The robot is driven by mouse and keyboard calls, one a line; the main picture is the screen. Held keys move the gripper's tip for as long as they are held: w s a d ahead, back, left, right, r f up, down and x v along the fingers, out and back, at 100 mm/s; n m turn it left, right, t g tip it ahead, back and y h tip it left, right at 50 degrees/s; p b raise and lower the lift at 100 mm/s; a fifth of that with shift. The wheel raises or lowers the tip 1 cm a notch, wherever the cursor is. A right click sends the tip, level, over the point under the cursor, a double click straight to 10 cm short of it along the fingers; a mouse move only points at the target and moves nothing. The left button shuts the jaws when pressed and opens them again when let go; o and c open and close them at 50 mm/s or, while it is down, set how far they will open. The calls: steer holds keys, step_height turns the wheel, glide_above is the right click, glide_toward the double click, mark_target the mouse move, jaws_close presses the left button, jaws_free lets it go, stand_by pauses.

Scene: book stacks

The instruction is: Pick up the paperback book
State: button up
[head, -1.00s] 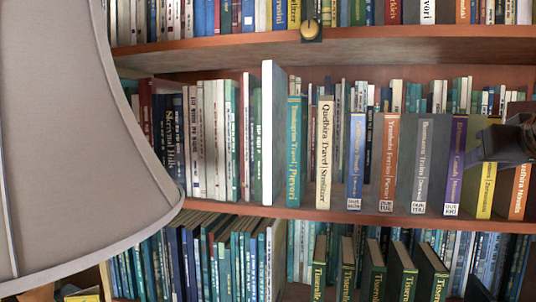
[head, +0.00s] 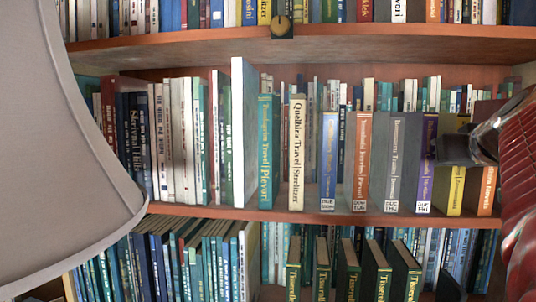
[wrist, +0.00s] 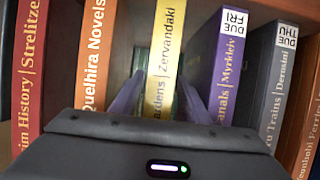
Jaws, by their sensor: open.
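My gripper (head: 446,150) reaches in from the right in the head view, in front of the middle shelf's right end. In the wrist view its two fingers (wrist: 168,98) are apart, on either side of the lower part of a yellow book spine (wrist: 165,45) marked Zervandaki. I cannot tell whether they touch it. The yellow book (head: 457,190) stands upright in the head view, its upper part hidden by my gripper. A purple book (head: 427,165) marked Myrkleiv stands beside it, and an orange book (head: 487,190) on the other side. Which book is the paperback is not clear.
A second shelf board (head: 190,48) runs above. Several dark green books (head: 350,270) stand below. A grey lampshade (head: 70,150) fills the left side.

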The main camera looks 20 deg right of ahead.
steer(key=shift+s+d, duration=0.1)
steer(key=shift+s, duration=0.1)
steer(key=shift+c, duration=0.7)
jaws_close()
steer(key=shift+r, duration=0.1)
